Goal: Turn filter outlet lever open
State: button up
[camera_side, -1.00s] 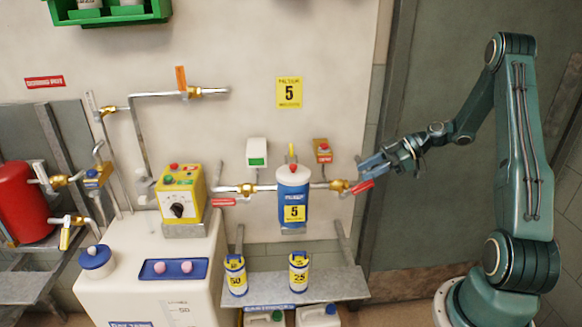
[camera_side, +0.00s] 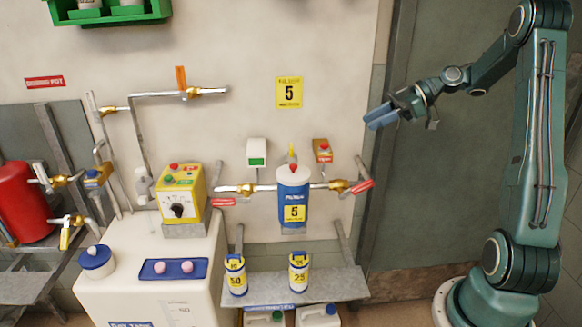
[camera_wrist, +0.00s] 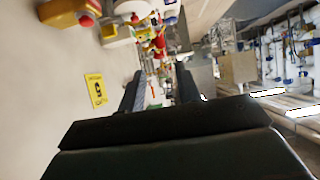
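The filter (camera_side: 293,196) is a blue canister with a white cap and a yellow "5" label, fixed on the wall pipe. On its right is a brass outlet valve (camera_side: 338,186) with a red lever (camera_side: 362,187). The lever points right, roughly along the pipe and tilted slightly up at its outer end. My gripper (camera_side: 380,117) is above and slightly right of the lever, clear of it, with nothing held. The wrist view shows its two fingers (camera_wrist: 158,90) apart with an empty gap. The outlet lever is not discernible there.
Another red lever (camera_side: 223,202) is on the filter's left side. A small orange box with a red button (camera_side: 322,150) and a white box (camera_side: 257,152) are on the wall above the pipe. A shelf (camera_side: 340,285) below holds two labelled canisters. The wall around my gripper is clear.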

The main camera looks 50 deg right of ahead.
jog(key=shift+r, duration=0.15)
jog(key=shift+c, duration=0.4)
jog(key=shift+w, duration=0.1)
grip_shut()
jog(key=shift+a+f+g+h, duration=0.1)
jog(key=shift+f+g+h, duration=0.35)
jog(key=shift+g+h, duration=0.6)
jog(key=shift+a+f+g+h, duration=0.1)
jog(key=shift+f+g+h, duration=0.4)
jog(key=shift+g+h, duration=0.6)
jog(key=shift+f+g+h, duration=0.45)
jog(key=shift+g+h, duration=0.6)
